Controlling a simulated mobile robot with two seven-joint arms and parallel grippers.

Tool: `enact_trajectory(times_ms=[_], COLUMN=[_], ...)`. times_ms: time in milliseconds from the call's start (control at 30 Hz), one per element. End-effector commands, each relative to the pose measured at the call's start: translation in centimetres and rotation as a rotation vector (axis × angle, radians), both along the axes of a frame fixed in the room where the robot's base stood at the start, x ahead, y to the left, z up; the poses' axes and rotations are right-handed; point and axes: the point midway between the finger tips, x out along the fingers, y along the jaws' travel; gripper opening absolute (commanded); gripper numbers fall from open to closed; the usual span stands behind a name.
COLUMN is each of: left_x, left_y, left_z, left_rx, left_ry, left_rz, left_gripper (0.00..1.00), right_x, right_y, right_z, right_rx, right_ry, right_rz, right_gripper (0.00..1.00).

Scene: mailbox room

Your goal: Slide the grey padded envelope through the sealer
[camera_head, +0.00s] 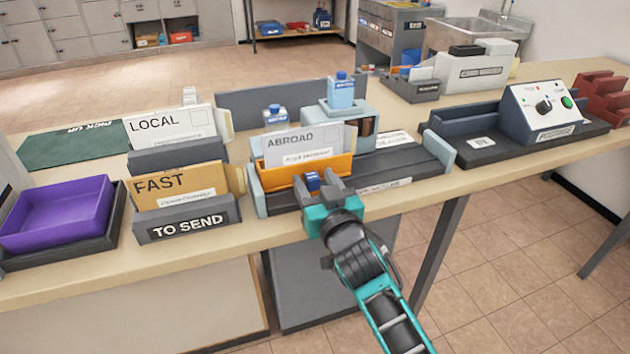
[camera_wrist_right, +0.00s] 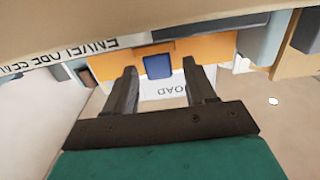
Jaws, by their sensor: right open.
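A pale grey envelope marked ABROAD (camera_head: 303,147) stands upright in an orange holder (camera_head: 276,177) at the left part of the envelope sealer (camera_head: 425,170). A small blue block (camera_head: 312,182) sits on the holder's front. My right gripper (camera_head: 318,184) is open at the holder's front, its fingers on either side of the blue block. In the right wrist view the blue block (camera_wrist_right: 158,67) shows between and slightly beyond the fingertips, with gaps at both sides. The envelope's lower part is hidden by the holder. My left gripper is not in view.
Left of the sealer, a grey TO SEND rack (camera_head: 187,222) holds LOCAL (camera_head: 170,126) and FAST (camera_head: 174,187) envelopes. A purple tray (camera_head: 60,213) is farther left. The sealer's track right of the holder looks clear. A control box (camera_head: 541,107) stands at the right.

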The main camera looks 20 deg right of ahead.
Motion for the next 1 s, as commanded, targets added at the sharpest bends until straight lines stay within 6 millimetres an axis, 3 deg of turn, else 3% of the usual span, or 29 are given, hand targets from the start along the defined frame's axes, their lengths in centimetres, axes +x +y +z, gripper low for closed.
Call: enact_trajectory(times_ms=[100, 667, 1000], left_x=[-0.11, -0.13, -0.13], left_y=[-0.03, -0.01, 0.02], left_z=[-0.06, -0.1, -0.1], left_rx=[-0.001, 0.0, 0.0], left_ry=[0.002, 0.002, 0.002], left_rz=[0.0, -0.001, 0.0], left_gripper=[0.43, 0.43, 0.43], right_x=[-0.01, 0.01, 0.02], right_y=[0.01, 0.01, 0.01], right_z=[0.0, 0.01, 0.04], right_rx=[0.0, 0.0, 0.0], right_ry=[0.0, 0.0, -0.001], right_rz=[0.0, 0.0, 0.001], right_gripper=[0.55, 0.02, 0.0])
